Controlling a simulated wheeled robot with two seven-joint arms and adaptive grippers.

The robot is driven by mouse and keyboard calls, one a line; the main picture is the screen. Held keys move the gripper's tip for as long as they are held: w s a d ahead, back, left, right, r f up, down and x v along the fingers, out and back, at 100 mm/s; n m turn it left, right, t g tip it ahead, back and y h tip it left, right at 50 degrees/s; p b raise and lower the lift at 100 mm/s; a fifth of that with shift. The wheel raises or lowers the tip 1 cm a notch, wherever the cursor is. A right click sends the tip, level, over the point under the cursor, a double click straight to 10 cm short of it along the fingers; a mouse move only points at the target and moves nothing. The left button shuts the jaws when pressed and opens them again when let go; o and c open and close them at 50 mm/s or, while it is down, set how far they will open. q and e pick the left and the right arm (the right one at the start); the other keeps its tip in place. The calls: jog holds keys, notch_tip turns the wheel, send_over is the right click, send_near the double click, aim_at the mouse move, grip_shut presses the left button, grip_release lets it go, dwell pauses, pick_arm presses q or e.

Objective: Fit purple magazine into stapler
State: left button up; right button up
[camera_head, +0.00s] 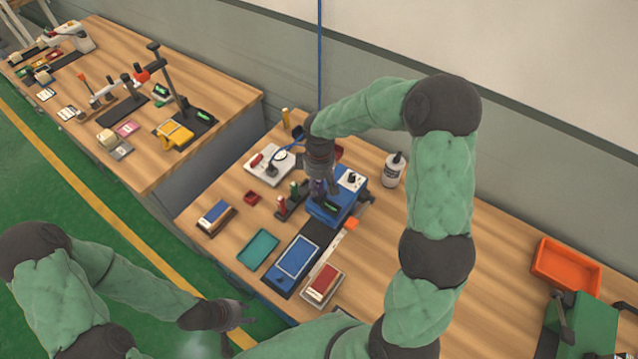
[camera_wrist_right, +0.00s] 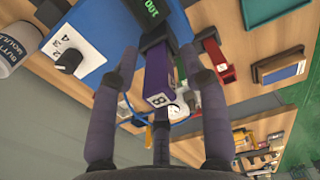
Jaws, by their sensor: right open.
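The purple magazine (camera_wrist_right: 160,78), a block with a white end marked with a black figure, sits between the fingers of my right gripper (camera_wrist_right: 159,54) in the right wrist view. The gripper is open, with gaps on both sides of it. The magazine's far end meets a dark part at the edge of the blue stapler (camera_wrist_right: 92,30); I cannot tell how deep it sits. In the head view my right gripper (camera_head: 320,186) is above the blue stapler (camera_head: 328,211) and covers part of it. My left gripper (camera_head: 240,316) hangs low over the floor, its jaws unclear.
A white bottle (camera_head: 394,168) stands right of the stapler. A teal tray (camera_head: 258,249), a blue pad (camera_head: 297,257) and a red-topped block (camera_head: 323,284) lie in front. An orange tray (camera_head: 567,268) is far right. The table between is clear.

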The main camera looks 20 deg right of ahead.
notch_tip(320, 180, up, 12)
jog(key=p, duration=0.1)
dwell(0.4)
dwell(0.4)
